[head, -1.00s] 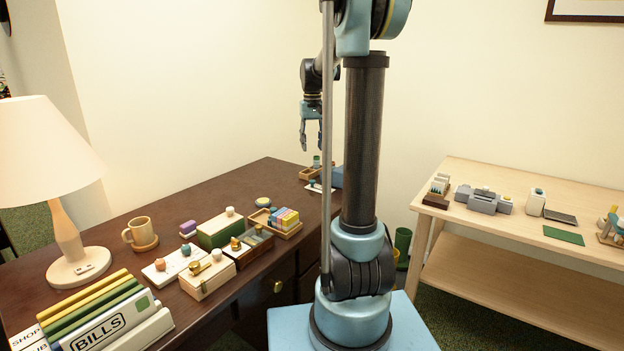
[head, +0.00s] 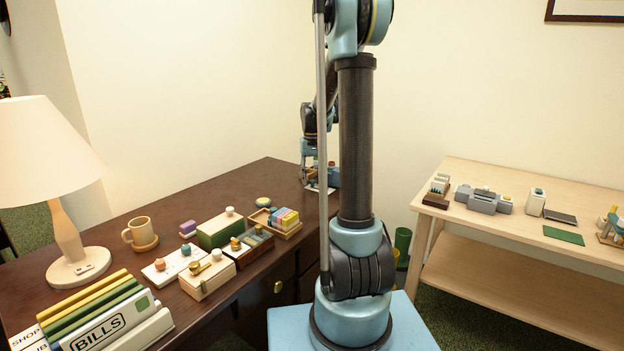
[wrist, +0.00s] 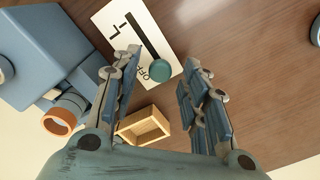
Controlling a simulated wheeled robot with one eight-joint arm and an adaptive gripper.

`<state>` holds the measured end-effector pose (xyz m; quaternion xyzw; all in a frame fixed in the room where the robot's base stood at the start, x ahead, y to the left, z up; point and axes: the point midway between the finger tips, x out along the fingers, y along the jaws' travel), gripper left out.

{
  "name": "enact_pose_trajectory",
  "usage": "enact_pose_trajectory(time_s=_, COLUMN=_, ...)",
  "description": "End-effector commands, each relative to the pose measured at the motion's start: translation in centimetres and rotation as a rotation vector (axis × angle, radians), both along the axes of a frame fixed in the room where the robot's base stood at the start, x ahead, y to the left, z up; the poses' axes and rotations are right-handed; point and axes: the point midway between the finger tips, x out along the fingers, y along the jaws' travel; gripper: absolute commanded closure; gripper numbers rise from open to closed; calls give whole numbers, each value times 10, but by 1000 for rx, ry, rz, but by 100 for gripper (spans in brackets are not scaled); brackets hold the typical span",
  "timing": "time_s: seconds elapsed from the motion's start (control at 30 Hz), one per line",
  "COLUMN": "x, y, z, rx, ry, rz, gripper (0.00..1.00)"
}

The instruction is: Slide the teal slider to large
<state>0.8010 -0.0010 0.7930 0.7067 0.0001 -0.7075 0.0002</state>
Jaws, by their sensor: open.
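The teal slider (wrist: 158,70) is a round teal knob on a white plate (wrist: 113,18) with a dark straight slot. The knob sits at the slot's end nearer my gripper; the slot runs up and left from it. In the head view my gripper (head: 311,176) is low at the desk's far end, partly hidden by my arm, over the white plate (head: 318,189).
A blue box-like object (wrist: 45,45) with an orange-rimmed cylinder (wrist: 62,115) stands close left of my fingers. A small wooden tray (wrist: 143,126) lies below them. A dark teal round thing (wrist: 316,32) is at the right edge. Bare desk (wrist: 240,50) lies right of the plate.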

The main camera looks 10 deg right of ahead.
Motion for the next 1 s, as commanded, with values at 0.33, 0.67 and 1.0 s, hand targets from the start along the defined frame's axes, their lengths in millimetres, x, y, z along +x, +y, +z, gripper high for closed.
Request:
enact_pose_trajectory(time_s=0.33, x=0, y=0, z=-1, rx=0, ry=0, rz=0, gripper=70)
enact_pose_trajectory(time_s=0.67, x=-1, y=-1, z=-1, rx=0, ry=0, rz=0, gripper=100)
enact_pose_trajectory(time_s=1.0, x=-34, y=-36, z=-1, rx=-1, ry=0, rz=-4, gripper=100)
